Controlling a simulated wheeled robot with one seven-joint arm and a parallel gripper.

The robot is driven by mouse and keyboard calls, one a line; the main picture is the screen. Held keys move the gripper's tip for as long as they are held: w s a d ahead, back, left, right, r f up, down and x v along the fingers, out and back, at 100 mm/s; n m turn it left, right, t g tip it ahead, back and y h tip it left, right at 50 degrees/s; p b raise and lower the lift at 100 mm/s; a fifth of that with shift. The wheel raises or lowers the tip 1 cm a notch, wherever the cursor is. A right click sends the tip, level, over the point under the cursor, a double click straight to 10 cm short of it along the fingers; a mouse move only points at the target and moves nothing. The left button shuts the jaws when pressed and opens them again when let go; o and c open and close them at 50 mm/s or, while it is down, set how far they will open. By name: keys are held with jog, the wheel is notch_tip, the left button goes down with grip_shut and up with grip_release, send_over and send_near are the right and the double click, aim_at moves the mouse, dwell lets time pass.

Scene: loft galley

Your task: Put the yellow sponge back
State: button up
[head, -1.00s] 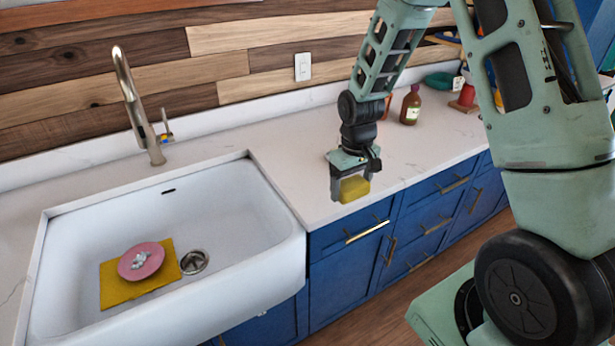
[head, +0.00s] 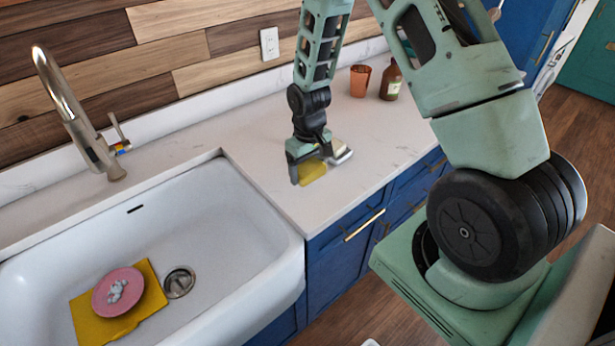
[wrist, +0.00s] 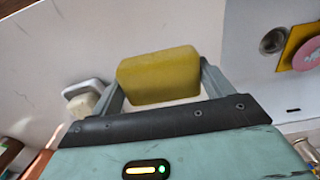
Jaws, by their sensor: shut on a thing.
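The yellow sponge (head: 313,170) is between the fingers of my gripper (head: 316,172), over the white counter just right of the sink. In the wrist view the sponge (wrist: 158,78) sits across the gap between the two fingers (wrist: 160,85), which are shut on it. I cannot tell whether its underside touches the counter. A small white dish (head: 342,152) with a pale block stands on the counter close beside my gripper, partly hidden by it; the dish (wrist: 72,90) also shows left of the fingers in the wrist view.
The white sink (head: 225,215) holds a pink plate (head: 105,298) with pale bits, lying on a yellow cloth (head: 150,285). A tap (head: 85,130) stands behind it. An orange cup (head: 360,80) and a brown bottle (head: 391,82) stand farther back on the counter.

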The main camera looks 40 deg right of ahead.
aim_at(309, 188)
jog(key=shift+f+p, duration=0.7)
jog(key=shift+f, duration=1.55)
